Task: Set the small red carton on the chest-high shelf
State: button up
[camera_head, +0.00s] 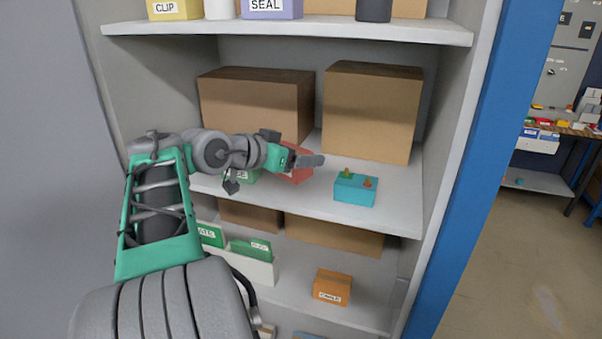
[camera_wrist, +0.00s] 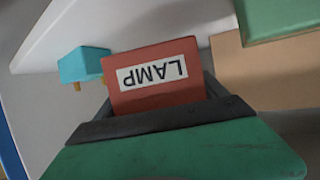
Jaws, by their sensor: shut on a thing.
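The small red carton (camera_head: 300,174) is at my gripper (camera_head: 305,161), over the middle shelf (camera_head: 390,205) in the head view. The wrist view shows the red carton (camera_wrist: 155,97) close up, with a white LAMP label upside down. My gripper (camera_wrist: 158,105) is shut on it. Part of the carton is hidden behind the gripper in the head view. I cannot tell whether its underside touches the shelf.
A teal box (camera_head: 355,188) with small knobs sits right of the carton. Two large brown boxes (camera_head: 255,102) (camera_head: 370,112) stand behind. A green box (camera_head: 243,177) is to the left. The upper shelf (camera_head: 300,30) hangs above; bare shelf lies near the right front.

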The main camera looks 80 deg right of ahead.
jog(key=shift+d+f+b, duration=0.2)
jog(key=shift+f+b, duration=0.2)
jog(key=shift+f, duration=0.55)
jog(key=shift+d+f+b, duration=0.2)
jog(key=shift+f+b, duration=0.2)
jog(key=shift+f, duration=0.55)
jog(key=shift+f, duration=0.2)
jog(key=o, duration=1.4)
